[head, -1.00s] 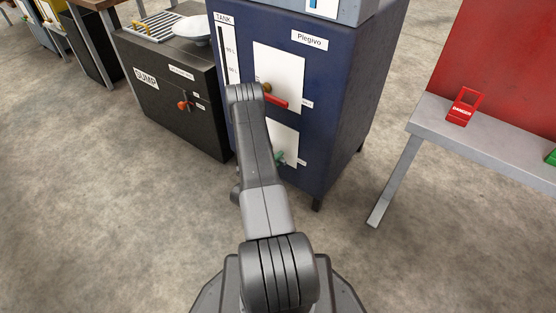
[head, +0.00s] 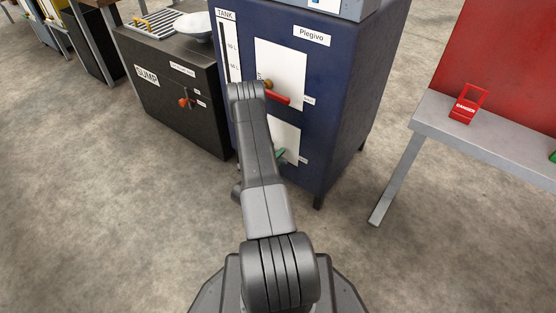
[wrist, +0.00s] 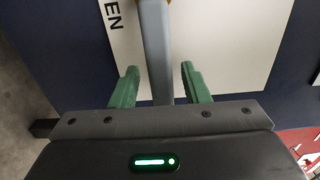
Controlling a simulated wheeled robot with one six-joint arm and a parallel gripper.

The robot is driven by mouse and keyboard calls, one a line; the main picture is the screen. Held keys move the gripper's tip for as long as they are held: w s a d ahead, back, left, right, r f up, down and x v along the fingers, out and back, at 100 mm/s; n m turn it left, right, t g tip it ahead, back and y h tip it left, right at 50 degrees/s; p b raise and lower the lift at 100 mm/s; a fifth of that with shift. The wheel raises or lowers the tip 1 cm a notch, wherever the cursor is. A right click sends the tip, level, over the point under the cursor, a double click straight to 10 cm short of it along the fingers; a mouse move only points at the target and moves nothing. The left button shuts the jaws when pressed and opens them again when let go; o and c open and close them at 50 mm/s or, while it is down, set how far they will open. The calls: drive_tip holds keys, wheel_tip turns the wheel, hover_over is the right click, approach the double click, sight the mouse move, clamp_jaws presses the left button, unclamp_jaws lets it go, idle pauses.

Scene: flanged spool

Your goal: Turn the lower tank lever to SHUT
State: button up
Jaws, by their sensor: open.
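The blue tank cabinet (head: 340,110) stands ahead of me with two white panels on its front. The lower white panel (head: 290,138) is partly covered by my arm, and the lower lever is hidden behind my arm in the head view. In the wrist view a grey-blue bar with a tan upper part, which appears to be the lower lever (wrist: 155,40), runs between the green fingers of my gripper (wrist: 160,68). The fingers are open, one on each side of it, with gaps visible. One green finger of my gripper (head: 280,154) shows in the head view.
The upper red lever (head: 278,97) sits just above on the upper white panel (head: 283,65). The black sump box (head: 165,90) stands left, a grey bench (head: 470,125) right. The floor between is clear.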

drive_tip(key=p+v, duration=0.3)
drive_tip(key=v, duration=1)
drive_tip(key=shift+s+a, duration=0.25)
drive_tip(key=shift+s, duration=0.1)
drive_tip(key=b+x, duration=0.3)
drive_tip(key=x, duration=1.1)
drive_tip(key=shift+s+a, duration=0.1)
